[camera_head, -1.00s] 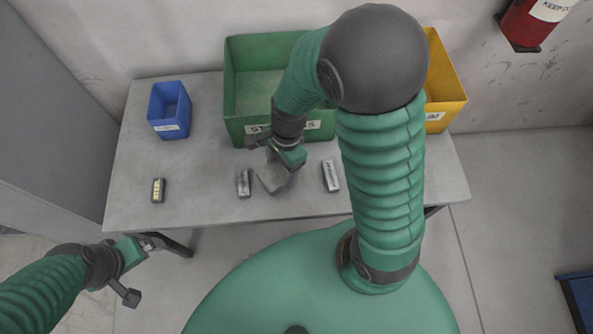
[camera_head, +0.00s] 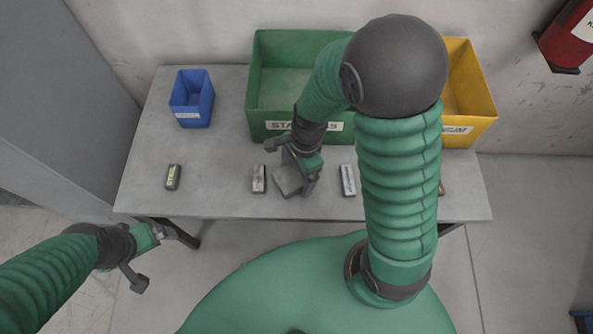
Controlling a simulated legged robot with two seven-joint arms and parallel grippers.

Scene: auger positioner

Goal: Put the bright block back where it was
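Small labelled blocks lie in a row on the grey table (camera_head: 215,160). The brightest is a pale silver block (camera_head: 348,180), right of my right gripper. A duller grey block (camera_head: 259,179) lies to its left, and a dark block with a yellow label (camera_head: 173,177) lies at the far left. My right gripper (camera_head: 292,166) is over the table between the two grey blocks, fingers spread. A grey flat-looking shape (camera_head: 287,182) shows beneath it; I cannot tell what it is. My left gripper (camera_head: 146,256) is open and empty off the table's front left corner.
A blue bin (camera_head: 191,112), a green bin (camera_head: 270,123) and a yellow bin (camera_head: 470,131) stand along the back. My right arm hides part of the table's right side, where a brownish edge (camera_head: 441,188) shows. The table's left middle is clear.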

